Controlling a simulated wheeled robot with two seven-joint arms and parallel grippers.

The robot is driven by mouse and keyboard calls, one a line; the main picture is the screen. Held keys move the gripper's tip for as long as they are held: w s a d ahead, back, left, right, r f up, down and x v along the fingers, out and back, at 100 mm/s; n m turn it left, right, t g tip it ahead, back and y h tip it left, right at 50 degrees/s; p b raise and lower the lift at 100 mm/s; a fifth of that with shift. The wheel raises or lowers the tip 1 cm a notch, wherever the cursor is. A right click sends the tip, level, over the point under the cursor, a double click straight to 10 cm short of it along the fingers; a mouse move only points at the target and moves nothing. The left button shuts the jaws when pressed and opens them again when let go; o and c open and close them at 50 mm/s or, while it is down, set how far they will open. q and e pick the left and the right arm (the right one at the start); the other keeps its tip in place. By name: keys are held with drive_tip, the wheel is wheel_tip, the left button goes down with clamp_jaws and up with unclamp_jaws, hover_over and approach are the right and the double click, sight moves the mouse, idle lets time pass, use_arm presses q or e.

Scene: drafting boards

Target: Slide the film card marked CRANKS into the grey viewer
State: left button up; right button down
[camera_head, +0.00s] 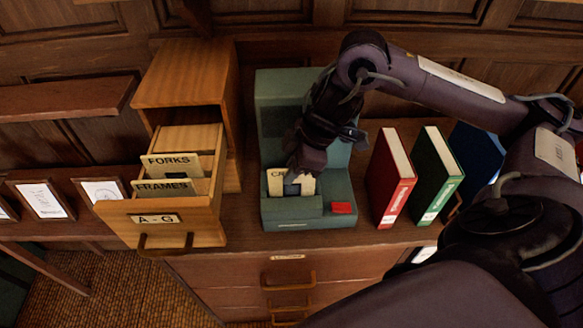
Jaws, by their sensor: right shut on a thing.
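The film card (275,185) is cream-coloured, and the letters "CR" show at its upper left; the rest of its marking is hidden by my gripper. It stands upright at the front of the grey-green viewer (338,188), with its lower edge behind the viewer's front block. I cannot tell how deep it sits. My right gripper (301,176) comes down from above and is shut on the card. The viewer has a red button (342,208) at its front right. My left gripper is not in view.
An open wooden drawer (205,213) labelled A - G juts out at left, holding cards marked FORKS (170,162) and FRAMES (160,187). A red book (391,178), a green book (436,175) and a blue one (474,156) stand close at right.

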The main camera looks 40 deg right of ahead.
drive_tip(key=shift+f+b, duration=0.4)
drive_tip(key=shift+f, duration=0.4)
drive_tip(key=c, duration=1.5)
unclamp_jaws()
drive_tip(key=shift+d+r, duration=0.1)
drive_tip(key=shift+r, duration=0.2)
drive_tip(key=p+v, duration=0.1)
drive_tip(key=v, duration=0.6)
drive_tip(key=shift+s+r, duration=0.15)
